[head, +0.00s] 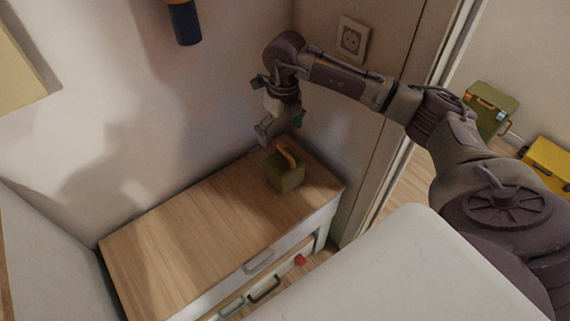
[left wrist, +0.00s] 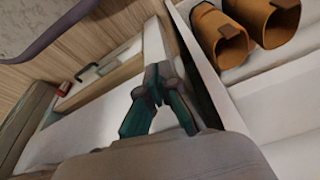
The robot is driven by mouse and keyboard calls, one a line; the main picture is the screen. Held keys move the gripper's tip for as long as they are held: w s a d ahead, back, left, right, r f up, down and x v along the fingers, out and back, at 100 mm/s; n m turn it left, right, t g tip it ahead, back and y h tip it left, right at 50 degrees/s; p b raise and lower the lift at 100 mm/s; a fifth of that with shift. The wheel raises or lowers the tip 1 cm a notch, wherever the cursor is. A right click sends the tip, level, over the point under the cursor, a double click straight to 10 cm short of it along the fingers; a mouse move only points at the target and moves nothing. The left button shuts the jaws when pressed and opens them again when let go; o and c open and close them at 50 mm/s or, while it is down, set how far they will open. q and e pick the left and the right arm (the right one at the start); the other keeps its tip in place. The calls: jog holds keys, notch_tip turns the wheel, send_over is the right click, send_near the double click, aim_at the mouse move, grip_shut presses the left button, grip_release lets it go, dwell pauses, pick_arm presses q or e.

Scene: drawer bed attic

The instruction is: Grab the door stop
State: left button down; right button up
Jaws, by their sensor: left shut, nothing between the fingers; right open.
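The door stop (head: 286,174) is a dark green block with a tan looped handle on top. It stands upright on the wooden top of a low cabinet (head: 190,235), near its right back corner. My right gripper (head: 280,128) is just above the door stop, fingers pointing down and apart, with nothing held. It looks clear of the handle, though the exact gap is hard to judge. My left gripper (left wrist: 157,88) shows only in the left wrist view, its teal fingers together and empty. The door stop is not in that view.
Below the cabinet top, a drawer front (head: 259,262) has a grey handle; a red item (head: 300,260) is beneath. A wall socket (head: 352,39) and door frame are behind my right arm. Green (head: 490,108) and yellow (head: 550,165) boxes stand beyond. Orange-brown cylinders (left wrist: 222,40) are near my left gripper.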

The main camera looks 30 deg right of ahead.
jog(key=shift+s+d+f+h, duration=0.1)
jog(key=shift+d+f+h, duration=0.3)
jog(key=shift+d+f, duration=0.35)
jog(key=b, duration=0.1)
send_over(285, 159)
jog(key=f, duration=0.6)
jog(key=shift+s+a, duration=0.1)
jog(key=shift+s, duration=0.25)
jog(key=shift+w+f+b, duration=0.15)
jog(key=shift+f+b, duration=0.25)
jog(key=shift+f, duration=1.1)
jog(key=shift+w+f+b, duration=0.15)
jog(key=shift+f+b, duration=0.2)
jog(key=shift+f, duration=1.1)
pick_arm(q)
jog(key=w+v, duration=0.1)
jog(key=v, duration=0.8)
jog(key=shift+w, duration=0.15)
jog(key=shift+r, duration=0.1)
pick_arm(e)
jog(key=shift+c, duration=0.3)
jog(key=c, duration=1.3)
jog(key=shift+r, duration=0.15)
jog(key=shift+c, duration=0.5)
jog(key=shift+w+r, duration=0.1)
